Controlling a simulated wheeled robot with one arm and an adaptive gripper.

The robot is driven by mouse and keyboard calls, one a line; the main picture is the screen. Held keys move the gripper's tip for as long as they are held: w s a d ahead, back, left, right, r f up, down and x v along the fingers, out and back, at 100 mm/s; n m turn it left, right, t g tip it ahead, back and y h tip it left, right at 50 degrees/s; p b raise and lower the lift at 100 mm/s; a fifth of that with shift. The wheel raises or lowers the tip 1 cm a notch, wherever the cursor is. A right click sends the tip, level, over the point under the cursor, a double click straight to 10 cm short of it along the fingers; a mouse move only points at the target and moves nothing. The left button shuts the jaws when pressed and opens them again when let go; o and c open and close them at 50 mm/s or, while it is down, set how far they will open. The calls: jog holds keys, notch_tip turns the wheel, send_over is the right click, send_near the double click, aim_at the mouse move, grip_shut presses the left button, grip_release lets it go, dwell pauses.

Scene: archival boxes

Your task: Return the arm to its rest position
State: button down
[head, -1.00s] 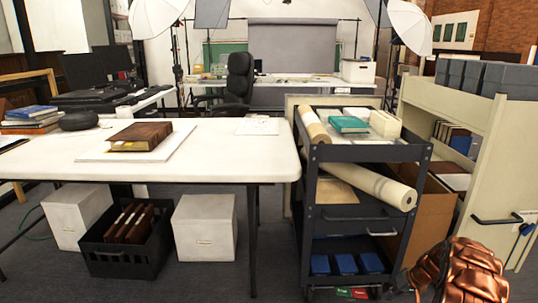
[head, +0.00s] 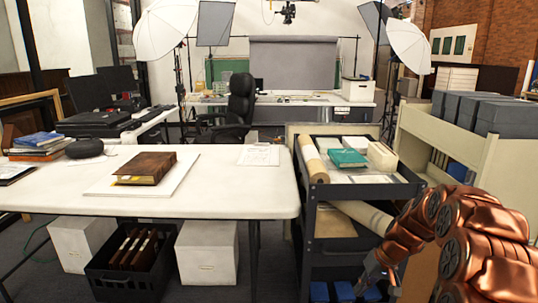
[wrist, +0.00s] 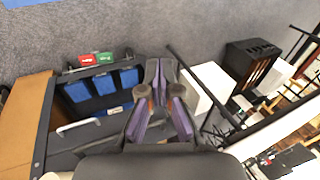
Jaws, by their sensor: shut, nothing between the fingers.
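My copper-coloured arm (head: 465,240) is bent at the lower right of the head view, in front of the dark cart. My gripper (wrist: 160,82) is at the middle of the wrist view, its dark and purple fingers shut with nothing between them. It hangs apart from the cart, with the floor and the cart's lower shelf behind it. In the head view, only a small grey part of the gripper end shows at the bottom, beside the cart.
The dark cart (head: 308,225) carries rolls, a teal book (head: 348,158) and a white box. Left of it is a white table (head: 230,190) with a brown book (head: 146,168). A black crate (head: 130,285) stands underneath. A cream shelf cart (head: 500,150) is close on the right.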

jog(key=s+a+r+g+h+p, duration=0.1)
jog(key=s+a+r+p, duration=0.35)
jog(key=s+r, duration=0.55)
jog(key=s+a+r+g+h+p, duration=0.1)
jog(key=s+a+r+p, duration=0.3)
jog(key=s+r+p, duration=0.55)
jog(key=s+r+h+p, duration=0.1)
jog(key=s+r+p, duration=0.2)
jog(key=s+r, duration=0.4)
jog(key=s+r+h+p, duration=0.1)
jog(key=s+r+p, duration=0.3)
jog(key=s, duration=0.9)
notch_tip(320, 180, up, 3)
jog(key=shift+s+d+g+h, duration=0.15)
jog(key=shift+g+h, duration=0.15)
